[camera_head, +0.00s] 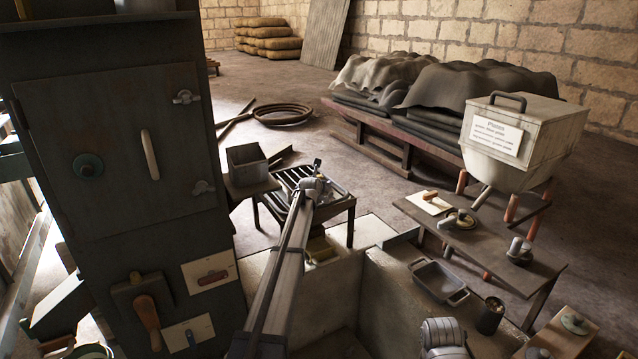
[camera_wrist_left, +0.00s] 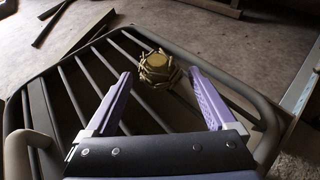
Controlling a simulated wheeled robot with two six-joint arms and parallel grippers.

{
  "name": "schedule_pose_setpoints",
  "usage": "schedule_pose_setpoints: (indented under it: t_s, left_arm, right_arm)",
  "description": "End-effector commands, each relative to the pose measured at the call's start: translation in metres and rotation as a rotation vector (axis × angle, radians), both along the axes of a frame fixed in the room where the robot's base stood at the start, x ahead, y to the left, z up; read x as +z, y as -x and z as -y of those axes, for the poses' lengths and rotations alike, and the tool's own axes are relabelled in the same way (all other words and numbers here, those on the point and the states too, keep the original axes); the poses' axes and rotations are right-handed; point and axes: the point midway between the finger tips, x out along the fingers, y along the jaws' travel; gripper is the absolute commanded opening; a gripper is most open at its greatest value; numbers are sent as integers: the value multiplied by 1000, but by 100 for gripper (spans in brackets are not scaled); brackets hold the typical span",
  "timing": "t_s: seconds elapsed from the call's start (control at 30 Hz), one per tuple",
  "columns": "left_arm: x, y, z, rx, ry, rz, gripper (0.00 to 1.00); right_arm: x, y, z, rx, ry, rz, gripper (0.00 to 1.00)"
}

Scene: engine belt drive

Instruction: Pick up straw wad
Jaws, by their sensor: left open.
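The straw wad (camera_wrist_left: 157,68) is a small, round, tan bundle with twiggy edges and a yellowish top. In the left wrist view it sits on the dark slatted rack (camera_wrist_left: 75,88), just beyond the tips of my left gripper (camera_wrist_left: 161,80). The two purple fingers are apart, with nothing held between them. In the head view my left arm reaches over the slatted rack (camera_head: 345,206), and I cannot make out the wad there. My right gripper does not show.
A grey box (camera_head: 247,165) stands left of the rack, beside the tall dark cabinet (camera_head: 120,130). A low wooden bench (camera_head: 530,262) and a metal pan (camera_head: 438,282) are at the right. Open floor lies behind the rack.

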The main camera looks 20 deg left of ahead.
Motion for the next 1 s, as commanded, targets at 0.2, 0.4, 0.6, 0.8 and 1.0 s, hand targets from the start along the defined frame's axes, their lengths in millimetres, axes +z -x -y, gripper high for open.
schedule_pose_setpoints:
  t_s: [0.2, 0.4, 0.6, 0.8, 1.0]
  left_arm:
    - [1, 1, 0, 0, 0, 0, 79]
    - [1, 1, 0, 0, 0, 0, 56]
    - [1, 1, 0, 0, 0, 0, 34]
    - [1, 1, 0, 0, 0, 0, 11]
    - [1, 1, 0, 0, 0, 0, 2]
  right_arm:
    - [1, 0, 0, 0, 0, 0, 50]
    - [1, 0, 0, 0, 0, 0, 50]
    - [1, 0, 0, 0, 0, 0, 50]
    - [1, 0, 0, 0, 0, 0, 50]
    - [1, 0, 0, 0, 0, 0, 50]
